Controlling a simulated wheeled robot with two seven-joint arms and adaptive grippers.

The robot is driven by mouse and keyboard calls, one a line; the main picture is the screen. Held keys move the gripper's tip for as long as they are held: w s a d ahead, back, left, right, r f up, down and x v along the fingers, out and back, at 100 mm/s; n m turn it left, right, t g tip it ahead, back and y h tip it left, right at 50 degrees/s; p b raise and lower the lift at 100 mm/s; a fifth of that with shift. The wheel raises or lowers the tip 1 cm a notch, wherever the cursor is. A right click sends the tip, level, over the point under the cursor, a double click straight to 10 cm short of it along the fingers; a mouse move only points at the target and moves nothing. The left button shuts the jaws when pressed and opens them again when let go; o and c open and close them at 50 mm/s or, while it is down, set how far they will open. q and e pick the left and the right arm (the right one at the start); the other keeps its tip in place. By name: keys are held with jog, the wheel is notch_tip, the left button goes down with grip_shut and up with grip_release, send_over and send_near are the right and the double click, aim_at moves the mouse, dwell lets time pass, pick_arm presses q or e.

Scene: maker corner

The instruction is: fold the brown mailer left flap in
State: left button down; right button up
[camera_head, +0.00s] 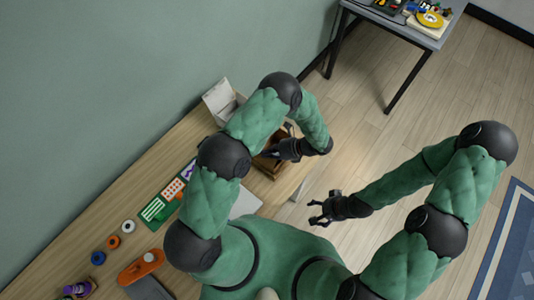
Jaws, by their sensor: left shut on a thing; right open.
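The brown mailer (269,169) sits on the wooden table, partly hidden behind my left arm and gripper. My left gripper (268,154) reaches in from the right over the mailer and is shut on a part of it. That part looks like a flap, but the fingers and the arm hide which one and its angle. My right gripper (318,212) is open and empty, off the table's front edge and apart from the mailer.
A white open box (221,101) stands by the wall behind my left arm. Coloured cards (153,211), several small rolls (113,242) and an orange tool (141,267) lie along the table (64,245) to the left. A grey side table (405,28) stands far off.

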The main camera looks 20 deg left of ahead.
pick_arm(q)
jog(key=c, duration=1.3)
grip_release()
jog(key=shift+c, duration=0.2)
jog(key=shift+r, duration=0.1)
jog(key=v, duration=1.2)
